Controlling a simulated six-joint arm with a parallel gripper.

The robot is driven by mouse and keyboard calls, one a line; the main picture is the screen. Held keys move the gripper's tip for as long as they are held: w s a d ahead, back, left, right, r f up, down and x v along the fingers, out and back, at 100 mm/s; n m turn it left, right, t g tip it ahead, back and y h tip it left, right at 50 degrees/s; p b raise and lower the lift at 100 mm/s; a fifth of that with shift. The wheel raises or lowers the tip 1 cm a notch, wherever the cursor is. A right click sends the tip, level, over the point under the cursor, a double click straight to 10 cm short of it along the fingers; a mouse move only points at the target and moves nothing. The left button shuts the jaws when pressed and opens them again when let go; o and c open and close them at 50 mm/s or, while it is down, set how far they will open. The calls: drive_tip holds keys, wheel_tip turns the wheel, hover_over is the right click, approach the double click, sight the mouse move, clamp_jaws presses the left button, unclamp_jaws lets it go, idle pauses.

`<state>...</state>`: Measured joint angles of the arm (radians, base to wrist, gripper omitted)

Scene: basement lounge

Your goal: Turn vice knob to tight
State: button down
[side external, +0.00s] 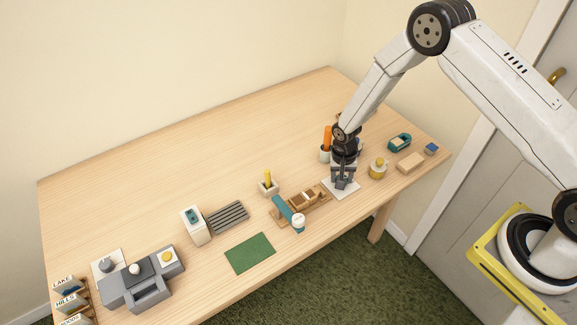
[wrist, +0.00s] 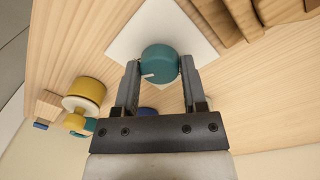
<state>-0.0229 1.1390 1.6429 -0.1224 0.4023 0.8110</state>
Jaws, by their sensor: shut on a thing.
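The round teal knob (wrist: 160,62) sits on a square white plate (wrist: 125,40) in the wrist view. It has a short white mark on its lower left side. My gripper (wrist: 160,66) is shut on the knob, one finger on each side. In the side external view my gripper (side external: 343,184) points down over the white plate (side external: 330,190), and it mostly hides the knob. A brown wooden piece (side external: 318,206) with raised blocks lies just left of the plate; the wrist view shows brown wood (wrist: 213,14) at the top right.
A yellow-topped pot (side external: 377,169), a tan block (side external: 410,162) and a teal item (side external: 400,142) stand right of my gripper. A cup with orange items (side external: 326,154) is close behind left. A teal cylinder (side external: 283,208) lies left. The table's back left is clear.

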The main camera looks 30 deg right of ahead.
drive_tip(key=shift+m, duration=0.3)
drive_tip(key=shift+c, duration=0.7)
unclamp_jaws()
drive_tip(key=shift+r, duration=0.1)
drive_tip(key=shift+w+a+r, duration=0.1)
drive_tip(key=shift+r, duration=1.65)
drive_tip(key=shift+w+a+r, duration=0.1)
drive_tip(key=shift+r, duration=1.95)
drive_tip(key=shift+r, duration=0.1)
